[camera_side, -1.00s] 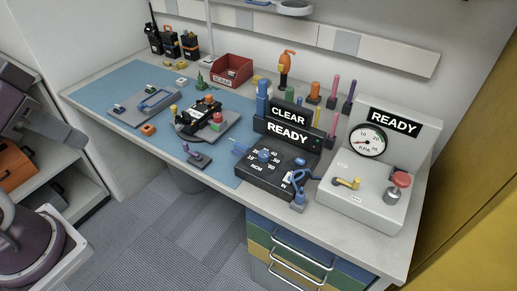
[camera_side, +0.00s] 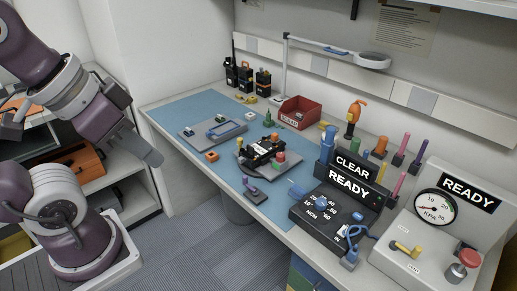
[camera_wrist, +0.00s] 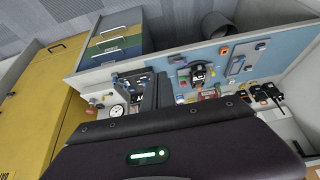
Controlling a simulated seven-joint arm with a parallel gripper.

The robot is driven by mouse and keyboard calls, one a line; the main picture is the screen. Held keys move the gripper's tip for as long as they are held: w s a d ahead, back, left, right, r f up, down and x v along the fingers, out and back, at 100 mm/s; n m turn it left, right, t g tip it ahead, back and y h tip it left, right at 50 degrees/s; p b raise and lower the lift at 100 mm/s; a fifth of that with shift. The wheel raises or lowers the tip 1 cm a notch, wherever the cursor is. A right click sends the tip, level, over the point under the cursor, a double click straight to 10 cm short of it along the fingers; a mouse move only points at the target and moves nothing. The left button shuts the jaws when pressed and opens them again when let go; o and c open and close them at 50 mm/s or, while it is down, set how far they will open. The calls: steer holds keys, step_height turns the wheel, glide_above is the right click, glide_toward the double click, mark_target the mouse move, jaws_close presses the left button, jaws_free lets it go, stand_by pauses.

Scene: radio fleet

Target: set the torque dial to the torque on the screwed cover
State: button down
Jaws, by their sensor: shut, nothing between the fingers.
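The torque dial is a blue knob (camera_side: 322,202) on a black box marked NCM, with numbers around it, at the bench's front edge in the side view. Its exact pointer setting is too small to read. An opened-up black radio unit (camera_side: 262,150) sits on a grey pad on the blue mat. I cannot tell which part is the screwed cover, and no torque value on it is legible. My gripper (camera_side: 152,155) hangs left of the bench, well away from the dial. In the wrist view its dark fingers (camera_wrist: 157,80) are together and empty.
Screens above the dial read CLEAR and READY. A pressure gauge box (camera_side: 425,245) with a yellow lever and red knob stands to the right. A red bin (camera_side: 298,112), handheld radios (camera_side: 246,78) and a lamp (camera_side: 370,61) are at the back. The air before the bench is free.

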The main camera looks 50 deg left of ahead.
steer(key=c, duration=2.1)
jaws_free()
steer(key=o, duration=0.3)
steer(key=shift+w+d+r, duration=0.1)
steer(key=shift+w+r, duration=0.1)
steer(key=shift+w, duration=0.1)
steer(key=o, duration=0.7)
steer(key=w+d+r+m+g, duration=0.1)
steer(key=w+r, duration=0.1)
steer(key=w, duration=0.5)
steer(key=shift+w+d+r+h, duration=0.15)
steer(key=shift+w+r+h, duration=0.15)
steer(key=shift+w+h, duration=0.1)
steer(key=m+g, duration=0.4)
steer(key=m, duration=0.1)
glide_above(322, 201)
steer(key=s+a, duration=0.1)
step_height(322, 201, down, 19)
steer(key=shift+m+g+y, duration=0.3)
steer(key=shift+m+y, duration=0.1)
steer(key=f, duration=0.7)
steer(key=w+d+f, duration=0.1)
steer(key=f, duration=0.2)
steer(key=shift+f, duration=0.25)
jaws_close()
